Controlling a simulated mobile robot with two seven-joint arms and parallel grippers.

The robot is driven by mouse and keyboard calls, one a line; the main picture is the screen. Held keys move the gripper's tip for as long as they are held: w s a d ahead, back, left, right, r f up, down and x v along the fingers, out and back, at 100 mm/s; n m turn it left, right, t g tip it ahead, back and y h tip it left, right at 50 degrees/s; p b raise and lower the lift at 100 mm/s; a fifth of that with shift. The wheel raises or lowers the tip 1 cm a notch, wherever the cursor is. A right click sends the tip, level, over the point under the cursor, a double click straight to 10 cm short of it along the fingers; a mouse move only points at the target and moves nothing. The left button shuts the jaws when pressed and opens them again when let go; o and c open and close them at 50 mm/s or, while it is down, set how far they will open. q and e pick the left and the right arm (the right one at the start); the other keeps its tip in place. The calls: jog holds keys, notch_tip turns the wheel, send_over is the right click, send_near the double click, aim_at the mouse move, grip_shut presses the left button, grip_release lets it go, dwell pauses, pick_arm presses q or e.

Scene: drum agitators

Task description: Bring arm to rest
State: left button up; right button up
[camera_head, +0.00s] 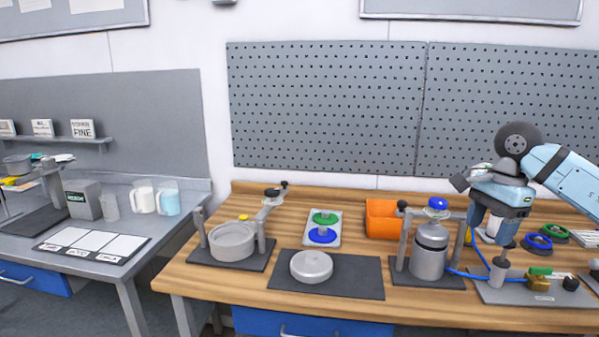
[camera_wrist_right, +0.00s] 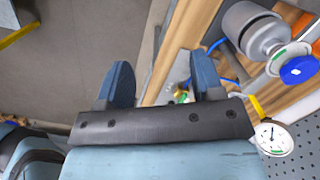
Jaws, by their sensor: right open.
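My right gripper (camera_head: 491,228) hangs with its fingers pointing down, above the back of a grey plate (camera_head: 515,292) at the right of the wooden bench. It is open, and nothing shows between its two blue fingers (camera_wrist_right: 162,82) in the right wrist view. A grey canister (camera_head: 430,257) with a blue knob (camera_head: 437,203) stands upright in a frame just left of the gripper; it also shows in the right wrist view (camera_wrist_right: 252,28), apart from the fingers. My left gripper is not in view.
A blue hose (camera_head: 462,274) runs from the canister towards a brass valve (camera_head: 538,284). A grey pot (camera_head: 232,241) in a frame, a round lid (camera_head: 311,265) on a dark mat, and an orange bin (camera_head: 382,219) stand further left. A pegboard (camera_head: 330,110) backs the bench.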

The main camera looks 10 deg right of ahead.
jog(key=s+a+f+m+t+y, duration=0.1)
jog(key=a+f+m+t+y, duration=0.1)
jog(key=a+f+m+y, duration=0.6)
jog(key=s+a+f+m+t+y, duration=0.1)
jog(key=s+a+f+m+y, duration=0.3)
jog(key=a, duration=0.8)
jog(key=w+a+f+m+t+y, duration=0.1)
jog(key=a+f+m+t+y, duration=0.15)
jog(key=a+m+y, duration=0.55)
notch_tip(320, 180, down, 13)
jog(key=s+d+m+t+h, duration=0.1)
jog(key=s+m+t+h, duration=0.2)
jog(key=m+t+h, duration=1.35)
jog(key=s+d+f+m+g+h, duration=0.2)
jog(key=s+f+m+g, duration=0.9)
jog(key=s+f+m, duration=0.45)
pick_arm(q)
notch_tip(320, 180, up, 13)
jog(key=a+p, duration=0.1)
jog(key=p, duration=1.4)
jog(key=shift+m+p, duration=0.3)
jog(key=shift+p, duration=0.1)
pick_arm(e)
notch_tip(320, 180, up, 12)
jog(key=d+m, duration=0.1)
jog(key=shift+r, duration=0.25)
